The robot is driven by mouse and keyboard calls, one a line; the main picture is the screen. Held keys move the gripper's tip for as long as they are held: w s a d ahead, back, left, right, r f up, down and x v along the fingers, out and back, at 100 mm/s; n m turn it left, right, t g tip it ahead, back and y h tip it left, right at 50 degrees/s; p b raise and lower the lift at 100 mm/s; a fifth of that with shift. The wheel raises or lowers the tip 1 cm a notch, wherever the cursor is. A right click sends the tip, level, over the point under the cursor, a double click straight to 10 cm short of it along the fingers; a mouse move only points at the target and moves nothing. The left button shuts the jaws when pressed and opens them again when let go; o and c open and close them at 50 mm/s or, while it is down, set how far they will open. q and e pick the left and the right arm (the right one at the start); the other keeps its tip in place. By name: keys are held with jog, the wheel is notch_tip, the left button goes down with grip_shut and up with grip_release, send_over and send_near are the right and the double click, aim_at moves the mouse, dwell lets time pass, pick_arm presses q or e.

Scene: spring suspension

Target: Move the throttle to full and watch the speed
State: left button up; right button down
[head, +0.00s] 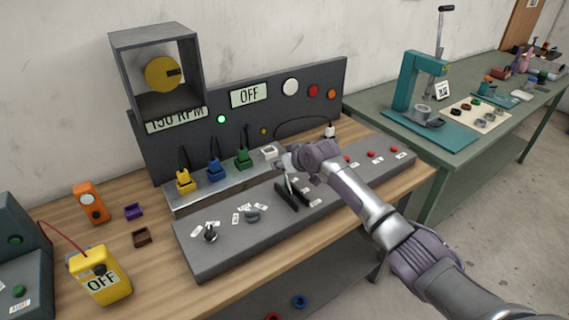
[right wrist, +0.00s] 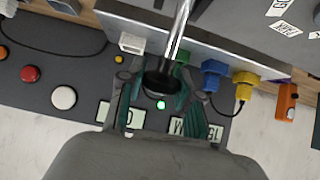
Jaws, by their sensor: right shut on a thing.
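The throttle lever is a pale metal stick (head: 290,184) rising from a dark slotted plate (head: 289,195) on the grey sloping console. My right gripper (head: 286,163) is shut on the lever's top. In the right wrist view the shiny shaft (right wrist: 180,35) runs to a dark knob (right wrist: 163,86) between the fingers (right wrist: 160,92). A yellow disc (head: 162,73) with a dark mark sits in that open grey box. My left gripper is not seen.
An OFF display (head: 250,95) and a lit green lamp (head: 221,119) are on the upright panel. Yellow, blue and green plugs (head: 213,170) stand behind the console. A yellow OFF meter (head: 101,276) and orange device (head: 90,203) are at left. A green bench (head: 440,150) is at right.

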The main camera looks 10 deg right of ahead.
jog(key=shift+w+a+f, duration=0.1)
jog(key=shift+w+a, duration=0.05)
jog(key=shift+w, duration=0.05)
dwell(0.4)
jog(key=c, duration=1.3)
grip_release()
jog(key=o, duration=0.5)
jog(key=shift+w+f, duration=0.15)
jog(key=shift+w, duration=0.05)
jog(key=shift+s, duration=0.1)
jog(key=shift+s, duration=0.1)
jog(key=v, duration=1.1)
jog(key=shift+s+r, duration=0.2)
jog(key=shift+r, duration=0.15)
